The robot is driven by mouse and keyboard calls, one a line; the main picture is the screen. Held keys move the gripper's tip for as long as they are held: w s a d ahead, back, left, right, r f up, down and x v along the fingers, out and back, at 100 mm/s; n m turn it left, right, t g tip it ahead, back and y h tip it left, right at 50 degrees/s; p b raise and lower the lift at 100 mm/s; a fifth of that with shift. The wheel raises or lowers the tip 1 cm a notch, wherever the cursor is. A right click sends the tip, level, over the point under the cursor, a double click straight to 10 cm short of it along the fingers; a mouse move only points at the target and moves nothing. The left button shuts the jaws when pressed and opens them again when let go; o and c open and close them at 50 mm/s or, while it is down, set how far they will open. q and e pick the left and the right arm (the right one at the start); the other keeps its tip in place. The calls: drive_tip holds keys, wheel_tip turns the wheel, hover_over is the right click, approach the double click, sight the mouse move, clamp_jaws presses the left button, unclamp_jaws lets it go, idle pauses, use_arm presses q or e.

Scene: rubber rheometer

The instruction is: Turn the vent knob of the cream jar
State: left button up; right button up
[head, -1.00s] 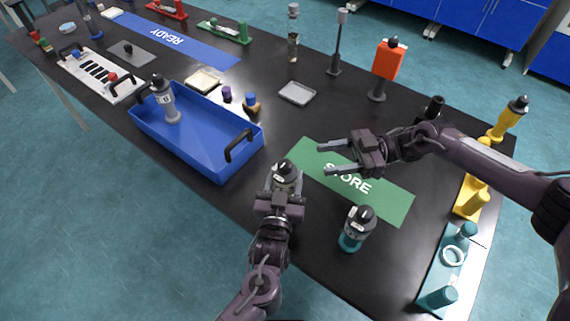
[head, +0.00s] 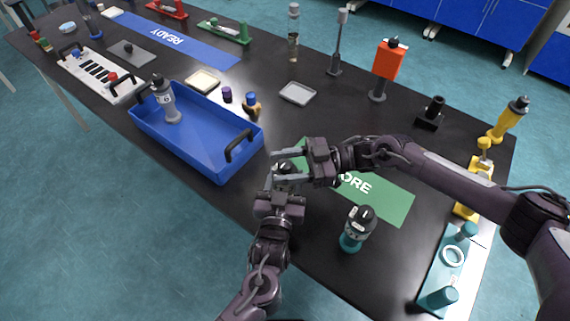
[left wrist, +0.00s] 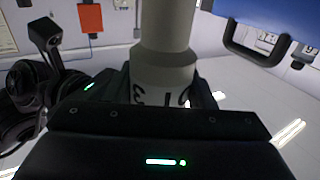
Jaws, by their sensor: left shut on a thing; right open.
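The cream jar (left wrist: 165,75) stands upright in my left gripper, with its pale body and dark markings filling the middle of the left wrist view. In the head view only its dark top (head: 285,166) shows clearly; fingers hide the rest. My left gripper (head: 281,190) is shut on the jar's body near the table's front edge. My right gripper (head: 277,168) is open, its two fingers pointing left, one on each side of the jar's top in the picture. I cannot tell whether they touch the knob.
A teal jar (head: 357,230) with a black top stands right of the held jar. A blue tray (head: 205,155) with a grey jar (head: 164,98) is to the left. The green STORE mat (head: 390,200) lies partly under my right arm. A teal fixture (head: 437,270) stands at the right edge.

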sight(285, 163)
drive_tip(key=c, duration=1)
drive_tip(key=shift+o, duration=0.2)
drive_tip(key=shift+s+f+m+t, duration=0.1)
drive_tip(key=shift+s+m+t, duration=0.1)
drive_tip(key=shift+m+t, duration=1.45)
drive_tip(key=shift+w+m+t, duration=0.15)
drive_tip(key=shift+m+t, duration=0.5)
drive_tip(key=shift+t, duration=1.3)
drive_tip(key=o, duration=1)
drive_tip(key=shift+c, duration=0.2)
wheel_tip(285, 163, up, 10)
drive_tip(key=shift+r, duration=0.1)
